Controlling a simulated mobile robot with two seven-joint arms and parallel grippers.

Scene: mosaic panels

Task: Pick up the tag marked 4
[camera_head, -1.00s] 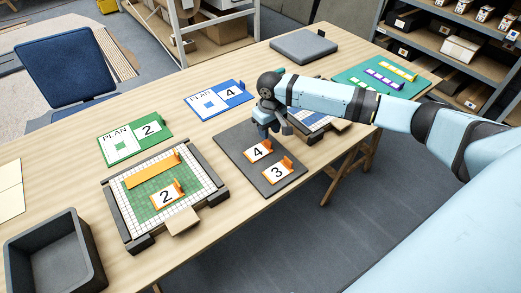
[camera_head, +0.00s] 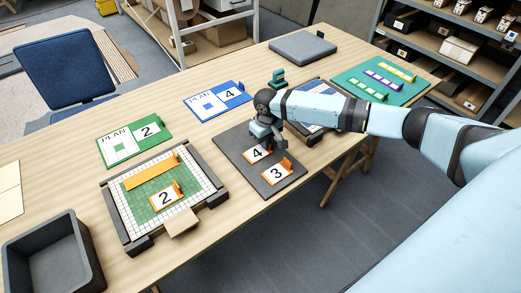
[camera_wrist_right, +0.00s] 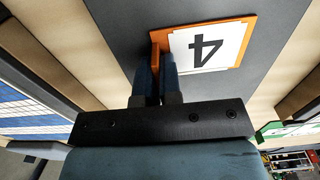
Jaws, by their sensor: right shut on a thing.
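The tag marked 4 (camera_head: 256,153) lies on the dark grey mat (camera_head: 235,151), a white face with an orange border and an upright orange tab. My right gripper (camera_head: 276,143) is down at this tag and shut on its tab. In the right wrist view the tag (camera_wrist_right: 208,47) shows upside down, and the fingers (camera_wrist_right: 154,82) meet at its orange tab. The tag appears to be still on the mat. The tag marked 3 (camera_head: 277,172) lies just in front of it on the same mat. My left gripper is not in view.
A frame with a green grid (camera_head: 142,210) holds the tag marked 2 (camera_head: 166,197) and an orange strip. A second frame (camera_head: 318,119) is partly hidden behind my right arm. Plan cards 2 (camera_head: 134,140) and 4 (camera_head: 219,100) lie behind. An empty grey bin (camera_head: 53,252) stands front left.

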